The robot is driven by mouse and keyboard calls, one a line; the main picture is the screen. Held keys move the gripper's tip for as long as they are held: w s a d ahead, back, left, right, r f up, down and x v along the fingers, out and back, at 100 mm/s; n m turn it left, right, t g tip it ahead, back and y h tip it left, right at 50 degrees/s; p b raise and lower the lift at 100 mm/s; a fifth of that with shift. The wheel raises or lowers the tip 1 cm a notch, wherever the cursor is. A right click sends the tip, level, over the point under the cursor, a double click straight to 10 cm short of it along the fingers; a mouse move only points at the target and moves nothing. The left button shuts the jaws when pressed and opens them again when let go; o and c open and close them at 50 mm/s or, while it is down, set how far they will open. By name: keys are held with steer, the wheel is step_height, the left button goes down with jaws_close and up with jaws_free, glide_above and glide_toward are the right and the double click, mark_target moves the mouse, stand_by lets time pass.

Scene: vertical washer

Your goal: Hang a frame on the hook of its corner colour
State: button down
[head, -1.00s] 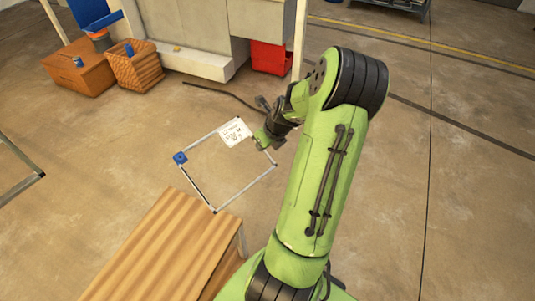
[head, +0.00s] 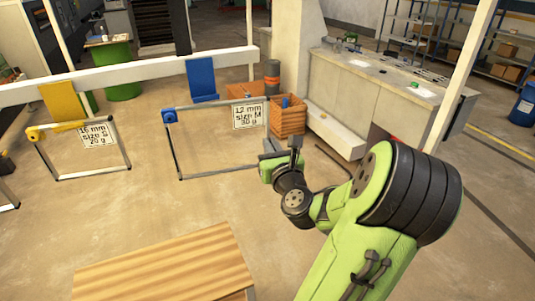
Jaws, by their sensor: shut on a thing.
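A thin grey rectangular frame (head: 176,156) with a blue corner block at its upper left and a white label (head: 249,116) reading "12 mm size M 50 g" stands upright in the head view. My gripper (head: 270,157) is shut on its right side; the fingertips are small and partly hidden. A blue hook plate (head: 201,80) hangs from the white rail (head: 140,75), just above the frame's top bar in the picture. I cannot tell the depth between them. A yellow hook plate (head: 62,101) is further left, with a yellow-cornered frame (head: 48,153) below it, labelled "16 mm size S 20 g".
A wooden table top (head: 165,270) is in front, below the frame. Part of another frame (head: 8,205) shows at the left edge. Open floor lies between.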

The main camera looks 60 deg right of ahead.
steer(key=w+a+p+x, duration=0.1)
steer(key=p+x, duration=0.4)
steer(key=x, duration=0.7)
steer(key=shift+w+f+p, duration=0.35)
steer(key=shift+w+f, duration=0.1)
steer(key=shift+f, duration=0.1)
stand_by(0.6)
steer(key=shift+f+b, duration=0.55)
steer(key=shift+f, duration=0.35)
steer(key=c, duration=1.2)
jaws_free()
